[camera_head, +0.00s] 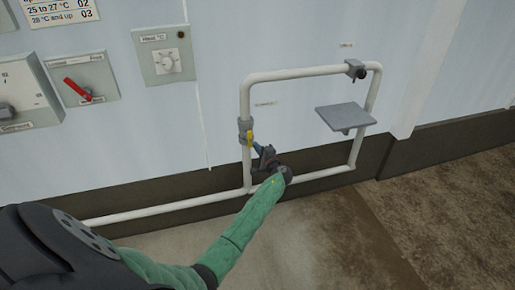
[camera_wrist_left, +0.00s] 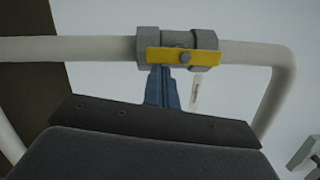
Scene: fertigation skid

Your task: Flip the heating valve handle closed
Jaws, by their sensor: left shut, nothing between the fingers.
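The heating valve (camera_head: 245,125) is a grey fitting on the vertical left leg of a white pipe loop; it also shows in the left wrist view (camera_wrist_left: 150,43). Its yellow handle (camera_wrist_left: 200,57) lies along the pipe in the wrist view, and shows as a small yellow piece in the head view (camera_head: 250,138). My left gripper (camera_head: 257,147) is shut and empty, its blue fingertips (camera_wrist_left: 162,72) right at the handle's edge, beside the end left of the pivot. I cannot tell whether they touch. My right gripper is not in view.
A grey shelf plate (camera_head: 344,117) sits inside the pipe loop (camera_head: 300,73), with a dark fitting (camera_head: 355,69) at its upper right. Wall boxes with a red lever (camera_head: 77,89) and a dial (camera_head: 164,61) hang at the left. The floor at right is clear.

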